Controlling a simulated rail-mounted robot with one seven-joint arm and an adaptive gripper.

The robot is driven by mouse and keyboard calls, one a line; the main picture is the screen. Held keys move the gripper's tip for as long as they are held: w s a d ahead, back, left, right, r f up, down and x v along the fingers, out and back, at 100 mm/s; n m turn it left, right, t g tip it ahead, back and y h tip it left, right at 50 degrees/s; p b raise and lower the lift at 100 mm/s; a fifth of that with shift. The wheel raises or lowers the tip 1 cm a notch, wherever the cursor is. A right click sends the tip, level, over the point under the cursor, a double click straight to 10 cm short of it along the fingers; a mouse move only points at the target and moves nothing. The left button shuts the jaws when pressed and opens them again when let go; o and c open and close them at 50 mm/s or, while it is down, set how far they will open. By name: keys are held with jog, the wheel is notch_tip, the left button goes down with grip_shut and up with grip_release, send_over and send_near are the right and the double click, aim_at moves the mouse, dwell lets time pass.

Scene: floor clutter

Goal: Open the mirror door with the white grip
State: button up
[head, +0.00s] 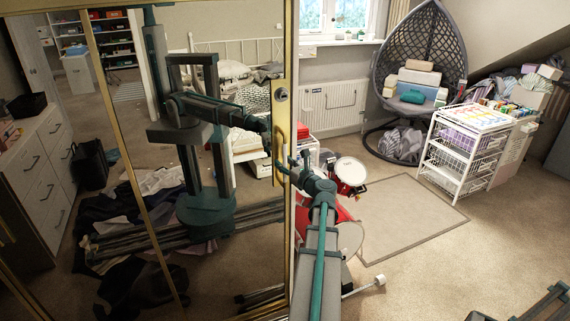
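The mirror door (232,75) fills the left half of the head view, with a gold-coloured frame along its right edge. Its upright grip (277,150) looks yellow-gold rather than white, and sits on that edge below a round lock (281,94). My gripper (289,158) is at the lower part of the grip, its fingers pointing up and left. The fingers are small and overlap the grip, so I cannot tell whether they touch it or are closed. Whether the door is slightly ajar is also unclear.
The mirror reflects my body, a dresser and clothes on the floor. Right of the door are a red drum set (351,172), a flat mat (405,215), a white wire-basket cart (462,160) and a hanging chair (418,60). Carpet at the lower right is mostly open.

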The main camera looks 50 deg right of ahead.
grip_shut()
dwell(0.4)
